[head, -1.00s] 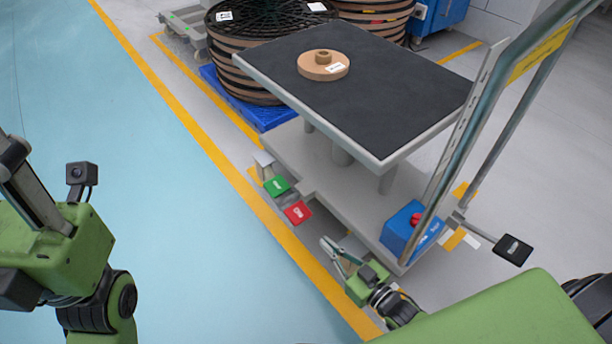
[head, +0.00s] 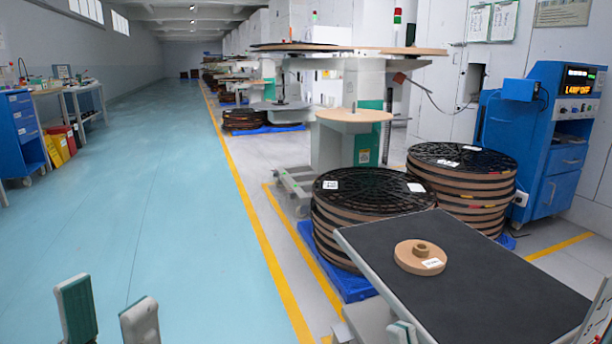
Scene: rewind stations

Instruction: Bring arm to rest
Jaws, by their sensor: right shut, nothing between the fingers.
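My left gripper (head: 108,306) shows at the bottom left of the head view. Its two fingers stand upright and apart, with only floor between them. The rest of both arms is outside the view.
A tan reel core (head: 420,258) lies on the cart's top. Stacked black reels (head: 365,190) stand on a blue pallet (head: 352,284) behind it. A blue cabinet (head: 566,165) is at right. The blue-green aisle (head: 150,200) at left is clear.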

